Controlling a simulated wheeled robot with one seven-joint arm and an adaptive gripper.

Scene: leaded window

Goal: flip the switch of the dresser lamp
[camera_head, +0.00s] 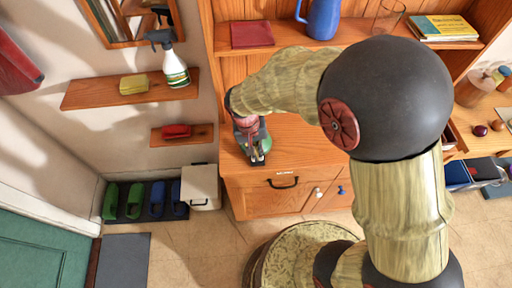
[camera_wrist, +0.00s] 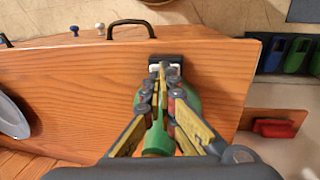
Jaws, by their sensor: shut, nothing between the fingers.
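The dresser (camera_head: 300,140) is orange wood with a dark handle on its front; its top fills much of the wrist view (camera_wrist: 75,95). A green object, apparently the dresser lamp (camera_wrist: 158,143), stands near the dresser's left front corner, mostly hidden under my gripper. A black piece with a white part, apparently the switch (camera_wrist: 153,68), lies at the front edge of the dresser top. My gripper (camera_wrist: 163,72) is shut and empty, pointing down, with its fingertips over or at this piece. I cannot tell whether they touch it. In the head view my gripper (camera_head: 256,155) covers most of the lamp.
A blue jug (camera_head: 320,18), a red book (camera_head: 251,34) and a glass (camera_head: 388,16) stand on the shelf above. A spray bottle (camera_head: 172,65) and a yellow sponge (camera_head: 133,84) sit on a wall shelf at left.

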